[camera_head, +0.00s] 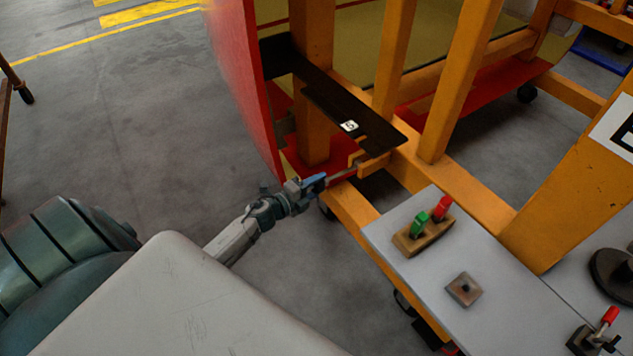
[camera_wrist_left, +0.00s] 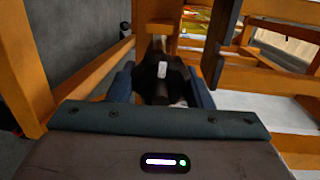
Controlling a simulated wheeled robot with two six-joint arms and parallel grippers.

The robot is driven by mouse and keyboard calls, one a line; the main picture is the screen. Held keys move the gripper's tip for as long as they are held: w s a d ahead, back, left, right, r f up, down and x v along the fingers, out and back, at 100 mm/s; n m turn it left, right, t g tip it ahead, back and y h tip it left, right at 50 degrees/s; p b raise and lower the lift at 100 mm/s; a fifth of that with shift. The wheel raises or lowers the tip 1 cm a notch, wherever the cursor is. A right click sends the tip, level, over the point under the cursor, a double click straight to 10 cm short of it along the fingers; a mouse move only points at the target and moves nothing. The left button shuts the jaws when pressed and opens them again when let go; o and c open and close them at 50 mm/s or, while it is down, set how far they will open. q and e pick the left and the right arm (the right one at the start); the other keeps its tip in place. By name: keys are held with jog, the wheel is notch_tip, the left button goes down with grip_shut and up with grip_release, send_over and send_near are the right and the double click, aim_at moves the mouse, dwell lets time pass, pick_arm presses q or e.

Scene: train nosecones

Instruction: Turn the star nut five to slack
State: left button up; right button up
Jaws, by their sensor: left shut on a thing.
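A black bracket bearing a white label "5" (camera_head: 349,126) juts out from the orange frame. In the wrist view a dark star nut (camera_wrist_left: 148,82) with a small pale mark sits between the blue fingers of my left gripper (camera_wrist_left: 161,90). In the head view my left gripper (camera_head: 322,180) is below the bracket's near end, beside a thin rod and an orange block on the frame. It is shut on the star nut, which the fingers largely hide in the head view. My right gripper is not in view.
Orange frame posts (camera_head: 452,80) and a red panel (camera_head: 240,75) stand close around the bracket. A grey plate (camera_head: 500,310) at lower right carries a wooden block (camera_head: 421,239) with green and red pegs. Open floor lies to the left.

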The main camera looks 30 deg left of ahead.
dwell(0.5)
pick_arm(q)
jog(key=o, duration=1)
jog(key=f+b+v, duration=0.1)
jog(key=b+v, duration=0.4)
jog(key=v, duration=0.5)
jog(key=shift+s+r, duration=0.35)
jog(key=shift+r, duration=0.1)
jog(key=shift+a, duration=0.15)
